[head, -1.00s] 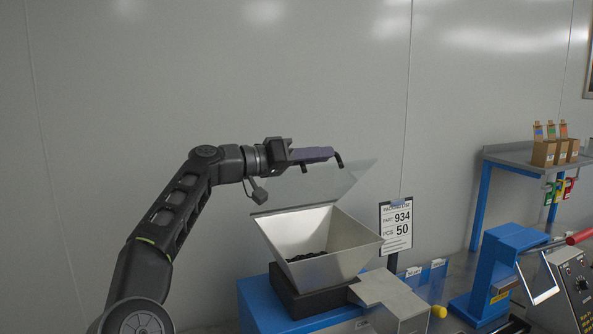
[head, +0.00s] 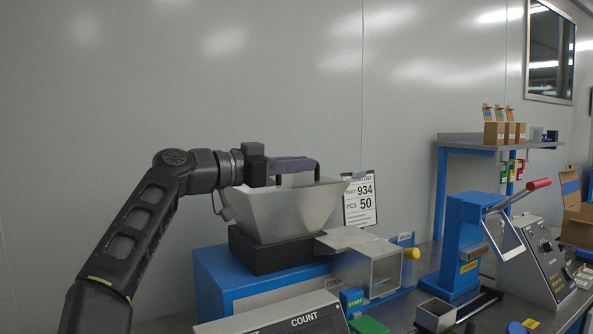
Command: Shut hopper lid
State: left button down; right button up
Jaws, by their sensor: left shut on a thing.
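The metal hopper (head: 290,214) stands on a black block on the blue machine, seen nearly level with its rim, so its inside is hidden. The clear lid (head: 353,176) shows only as a thin, nearly edge-on strip at the right of the rim. It lies low over the hopper; I cannot tell whether it touches the rim all round. My left gripper (head: 298,176) is just above the hopper's top, its fingers pointing down, shut on the lid. My right gripper is not in view.
A packing list sign (head: 359,203) stands behind the hopper. A metal chute box (head: 372,270) and a count display (head: 290,318) are in front. A blue press (head: 466,240) with a red-handled lever stands right. A shelf (head: 490,142) holds small cartons.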

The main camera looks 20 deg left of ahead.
pick_arm(q)
jog(key=shift+w+f, duration=0.1)
jog(key=shift+f, duration=0.3)
jog(key=c, duration=1.5)
grip_release()
jog(key=shift+r, duration=0.1)
jog(key=b+v, duration=0.2)
jog(key=v, duration=0.5)
jog(key=shift+a+b, duration=0.1)
jog(key=shift+b, duration=0.3)
jog(key=shift+s+a, duration=0.15)
jog(key=shift+s, duration=0.3)
